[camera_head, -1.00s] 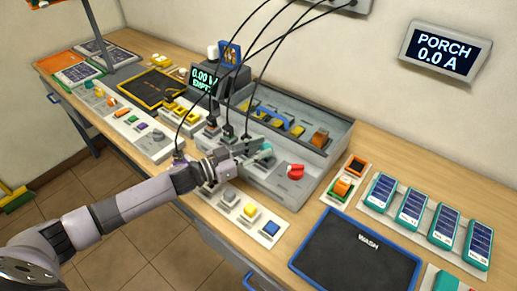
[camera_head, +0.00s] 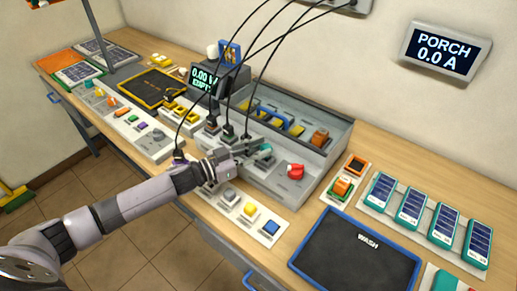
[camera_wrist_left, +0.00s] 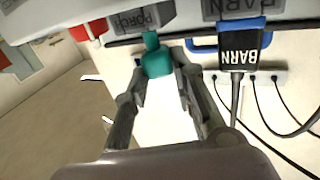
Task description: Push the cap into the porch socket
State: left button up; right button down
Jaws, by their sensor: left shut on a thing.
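The teal cap (camera_wrist_left: 157,60) is between the fingertips of my left gripper (camera_wrist_left: 157,72), which is shut on it. In the wrist view its narrow end points at the grey block labelled PORCH (camera_wrist_left: 143,20), the porch socket, and is right at its edge. I cannot tell whether the cap touches the socket or sits in it. In the head view my left gripper (camera_head: 256,156) is at the front of the grey bench unit, with the teal cap (camera_head: 265,149) at its tips. The socket's opening is hidden. My right gripper is not in view.
A plug labelled BARN (camera_wrist_left: 245,48) with a black cable sits beside the gripper. A red knob (camera_head: 295,171) is to the right on the unit. Black cables hang over the unit. A wall display (camera_head: 445,52) reads PORCH 0.0 A. The WASH mat (camera_head: 355,262) is bare.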

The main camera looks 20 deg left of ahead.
pick_arm(q)
jog(key=shift+f+b, duration=0.45)
jog(key=shift+f, duration=0.3)
jog(key=o, duration=0.6)
jog(key=p+v, duration=0.3)
jog(key=v, duration=0.8)
dwell(0.7)
